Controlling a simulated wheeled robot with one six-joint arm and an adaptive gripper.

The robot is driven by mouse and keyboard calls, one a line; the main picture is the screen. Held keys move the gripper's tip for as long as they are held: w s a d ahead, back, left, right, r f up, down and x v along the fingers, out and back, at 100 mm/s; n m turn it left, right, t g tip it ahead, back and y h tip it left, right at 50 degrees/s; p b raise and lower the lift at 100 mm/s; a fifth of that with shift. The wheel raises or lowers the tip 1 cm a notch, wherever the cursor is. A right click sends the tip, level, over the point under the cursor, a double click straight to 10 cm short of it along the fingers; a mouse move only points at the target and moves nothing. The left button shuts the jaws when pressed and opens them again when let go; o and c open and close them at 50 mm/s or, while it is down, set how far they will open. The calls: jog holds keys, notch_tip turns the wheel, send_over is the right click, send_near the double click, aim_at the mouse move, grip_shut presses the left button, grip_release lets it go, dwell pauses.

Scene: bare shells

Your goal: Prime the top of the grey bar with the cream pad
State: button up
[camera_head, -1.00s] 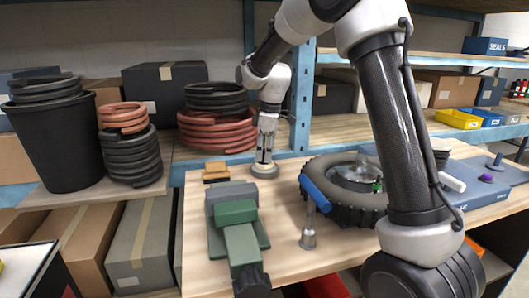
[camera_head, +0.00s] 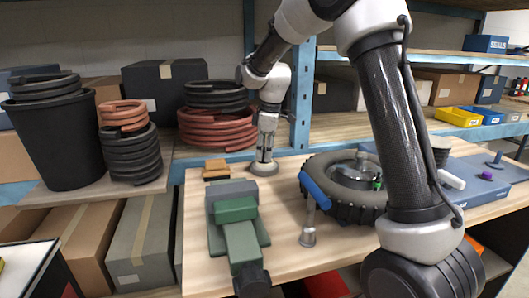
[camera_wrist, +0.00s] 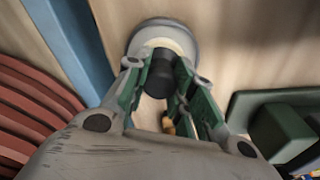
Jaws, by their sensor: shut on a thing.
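My gripper (camera_head: 265,148) points down at the back of the workbench, beside the blue post. In the wrist view its green-lined fingers (camera_wrist: 160,72) are shut around the black knob of a round pad (camera_wrist: 178,26). The pad has a pale grey rim and a cream ring around the knob. In the head view the pad (camera_head: 263,169) is at or just above the bench top; I cannot tell if it touches. Its underside is hidden. The grey bar (camera_head: 231,190) lies across the green vise (camera_head: 240,238), to the left and in front of my gripper.
Brown blocks (camera_head: 216,168) lie left of the pad. A black tyre (camera_head: 352,212) with a blue-handled tool against it lies to the right, and a metal fitting (camera_head: 308,237) stands in front. Red coiled hose (camera_head: 217,130) is on the shelf behind. Bare bench shows between vise and tyre.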

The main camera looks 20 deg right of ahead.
dwell(0.4)
jog(key=shift+r, duration=3.45)
